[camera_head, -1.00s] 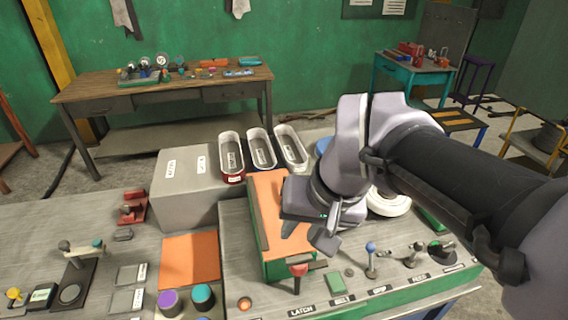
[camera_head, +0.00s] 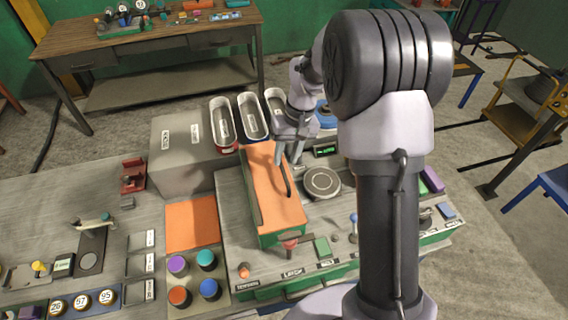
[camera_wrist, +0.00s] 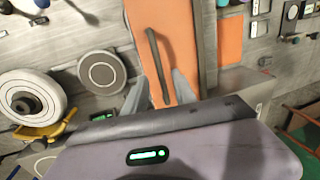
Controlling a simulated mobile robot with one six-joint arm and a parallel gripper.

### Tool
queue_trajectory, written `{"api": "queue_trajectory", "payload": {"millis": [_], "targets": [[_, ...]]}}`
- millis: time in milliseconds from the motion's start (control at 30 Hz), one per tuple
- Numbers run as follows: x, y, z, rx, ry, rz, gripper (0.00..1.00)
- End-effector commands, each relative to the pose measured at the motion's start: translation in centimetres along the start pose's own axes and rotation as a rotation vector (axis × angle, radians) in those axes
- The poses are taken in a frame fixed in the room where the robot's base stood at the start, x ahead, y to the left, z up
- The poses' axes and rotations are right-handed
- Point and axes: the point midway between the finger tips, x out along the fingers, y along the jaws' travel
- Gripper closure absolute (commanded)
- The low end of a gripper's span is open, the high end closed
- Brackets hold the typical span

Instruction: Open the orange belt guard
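The orange belt guard (camera_head: 272,188) is a long orange cover on a green base, lying flat on the machine bench. A thin dark bar handle (camera_head: 286,181) runs along its top. My gripper (camera_head: 287,163) is above the guard's far right part, near the handle's far end. In the wrist view the guard (camera_wrist: 181,35) fills the top middle. The handle (camera_wrist: 157,62) shows between the two spread fingers of my gripper (camera_wrist: 160,95), which look open and empty. Whether a finger touches the handle cannot be told. A red-topped latch knob (camera_head: 290,243) stands at the guard's near end.
A round grey disc (camera_head: 321,183) lies right of the guard. Several oval bins (camera_head: 222,122) stand behind it, beside a grey box (camera_head: 180,150). An orange flat panel (camera_head: 192,222) and coloured knobs (camera_head: 206,258) lie left. My own arm hides the bench's right part.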

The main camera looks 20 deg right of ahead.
Motion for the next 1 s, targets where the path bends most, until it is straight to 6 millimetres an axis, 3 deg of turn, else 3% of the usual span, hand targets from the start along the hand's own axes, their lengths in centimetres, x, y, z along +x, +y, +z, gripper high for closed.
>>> {"api": "queue_trajectory", "payload": {"millis": [200, 500, 667, 1000], "targets": [[2.7, 0.0, 0.0, 0.0, -0.001, 0.0, 0.67], [2.9, 0.0, 0.0, 0.0, 0.0, 0.0, 0.67], [2.9, 0.0, 0.0, 0.0, 0.0, 0.0, 0.99], [2.8, 0.0, 0.0, 0.0, 0.001, 0.0, 1.0]]}}
